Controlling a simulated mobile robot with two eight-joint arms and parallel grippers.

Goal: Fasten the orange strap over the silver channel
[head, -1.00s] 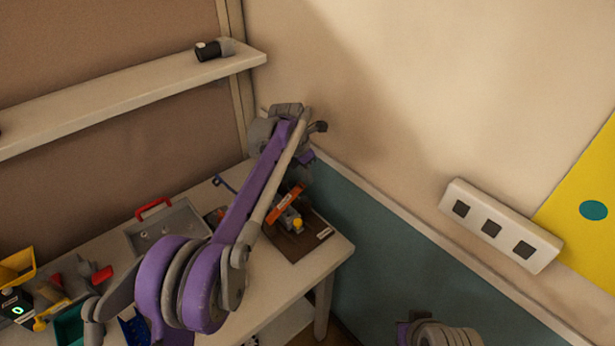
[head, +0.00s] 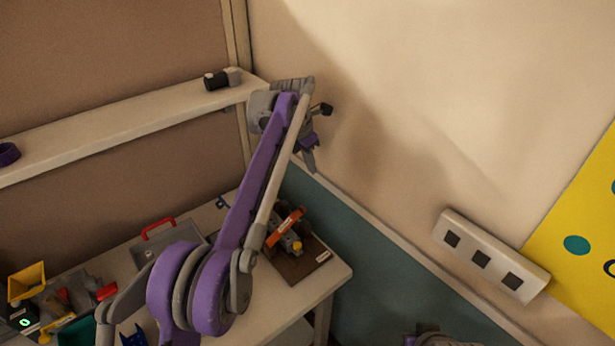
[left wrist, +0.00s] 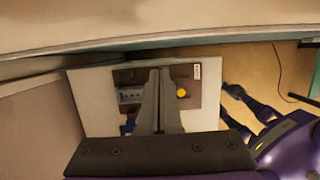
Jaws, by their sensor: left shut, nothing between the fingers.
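The orange strap (head: 284,228) shows in the head view as a slanted bar above the brown board (head: 298,266), beside a yellow knob (head: 297,246). My arm partly covers this area, and I cannot tell whether the strap is fastened. In the left wrist view a silver-grey part, possibly the channel (left wrist: 130,96), lies on the board left of my fingers; the strap is not distinguishable there. My left gripper (head: 311,165) is shut and empty, raised well above the board. Its fingers (left wrist: 160,76) point toward the board in the wrist view.
The board sits near the table's right end (head: 338,278). A grey tray (head: 150,255) with a red handle and a yellow bin (head: 27,282) stand farther left. A shelf (head: 120,125) runs along the back wall, close to my raised arm. A white socket strip (head: 490,257) is on the right wall.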

